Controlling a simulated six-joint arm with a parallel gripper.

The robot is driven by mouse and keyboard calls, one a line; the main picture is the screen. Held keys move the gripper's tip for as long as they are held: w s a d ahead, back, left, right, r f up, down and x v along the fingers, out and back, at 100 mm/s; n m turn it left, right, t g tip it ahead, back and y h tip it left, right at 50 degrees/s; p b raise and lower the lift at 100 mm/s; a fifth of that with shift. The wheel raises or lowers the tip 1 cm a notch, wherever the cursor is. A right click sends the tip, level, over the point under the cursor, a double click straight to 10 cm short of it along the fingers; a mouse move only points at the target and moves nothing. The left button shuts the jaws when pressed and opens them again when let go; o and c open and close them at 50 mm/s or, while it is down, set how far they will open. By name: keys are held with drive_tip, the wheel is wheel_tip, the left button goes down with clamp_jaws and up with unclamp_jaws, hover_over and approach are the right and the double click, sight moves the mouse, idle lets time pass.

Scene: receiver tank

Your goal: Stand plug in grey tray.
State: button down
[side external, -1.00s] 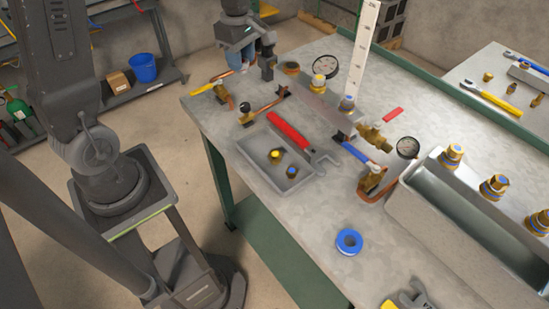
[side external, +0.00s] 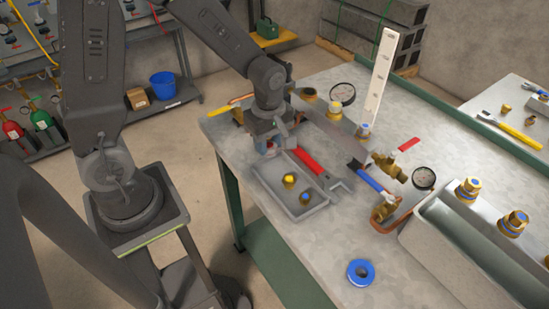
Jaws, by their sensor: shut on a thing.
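The grey tray (side external: 308,213) lies on the bench, a shallow rectangular box. Two brass plugs stand inside it, one with a yellow top (side external: 289,180) and one with a blue top (side external: 305,198). My gripper (side external: 268,152) points down at the tray's far left end, low over or just inside its rim; I cannot tell its exact height. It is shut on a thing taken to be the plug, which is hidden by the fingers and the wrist.
A red-handled wrench (side external: 310,163) lies along the tray's right side. Brass valves (side external: 389,170), gauges (side external: 424,178) and a white upright ruler (side external: 381,75) stand behind. A blue tape roll (side external: 361,272) lies at the front. A metal trough (side external: 450,255) is at right.

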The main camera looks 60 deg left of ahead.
sight(274, 170)
drive_tip(key=shift+w+d+f, duration=0.25)
drive_tip(key=shift+d+f, duration=0.2)
drive_tip(key=shift+d, duration=0.15)
drive_tip(key=shift+f, duration=1.95)
drive_tip(key=shift+f, duration=0.1)
drive_tip(key=c, duration=0.7)
unclamp_jaws()
